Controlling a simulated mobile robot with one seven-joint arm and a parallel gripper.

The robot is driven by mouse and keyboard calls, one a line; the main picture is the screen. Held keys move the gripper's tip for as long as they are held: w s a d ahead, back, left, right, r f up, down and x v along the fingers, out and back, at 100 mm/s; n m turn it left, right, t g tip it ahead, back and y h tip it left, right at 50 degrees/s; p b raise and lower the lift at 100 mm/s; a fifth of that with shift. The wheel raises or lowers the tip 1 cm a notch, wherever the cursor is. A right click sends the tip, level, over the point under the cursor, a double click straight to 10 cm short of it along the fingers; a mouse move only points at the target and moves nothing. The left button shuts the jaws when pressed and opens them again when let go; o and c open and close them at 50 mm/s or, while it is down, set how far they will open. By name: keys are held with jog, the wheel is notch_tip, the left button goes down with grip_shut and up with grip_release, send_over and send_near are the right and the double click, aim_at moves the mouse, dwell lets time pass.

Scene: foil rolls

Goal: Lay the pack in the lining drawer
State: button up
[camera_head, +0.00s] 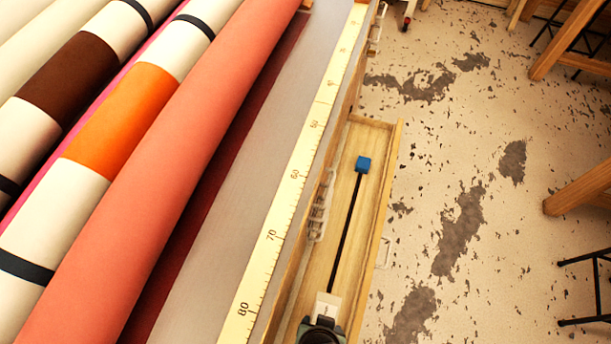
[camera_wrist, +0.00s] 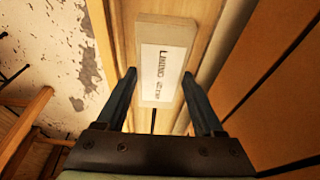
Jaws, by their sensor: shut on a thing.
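The pack (camera_wrist: 165,62) is a flat pale block with a white label whose first word reads "Lining"; the rest is hard to read. It also shows in the head view (camera_head: 327,304), at the near end of the open wooden drawer (camera_head: 377,180). My gripper (camera_wrist: 159,74) is shut on the pack, one dark finger at each side. In the head view my gripper (camera_head: 322,328) is at the bottom edge, partly cut off. The pack is over the drawer's floor; I cannot tell whether it touches. The drawer's nearest part is out of view.
A table with a yellow ruler strip (camera_head: 294,174) and several rolls, one coral (camera_head: 170,170), stands left. Wooden legs (camera_head: 580,190) stand on the patchy floor at right.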

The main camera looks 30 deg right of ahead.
jog(key=shift+b+x, duration=0.35)
jog(key=shift+x, duration=0.6)
jog(key=shift+s+a, duration=0.15)
jog(key=shift+a, duration=0.1)
jog(key=b, duration=0.1)
send_over(340, 252)
jog(key=shift+s+a, duration=0.35)
jog(key=shift+a, duration=0.1)
jog(key=shift+s+a+b+x, duration=0.15)
jog(key=shift+b+x, duration=0.2)
jog(key=shift+x, duration=0.45)
jog(key=shift+s+a+b+x, duration=0.15)
jog(key=shift+b+x, duration=0.2)
jog(key=shift+x, duration=0.5)
jog(key=shift+f, duration=0.15)
jog(key=o, duration=1.2)
jog(key=shift+f, duration=0.1)
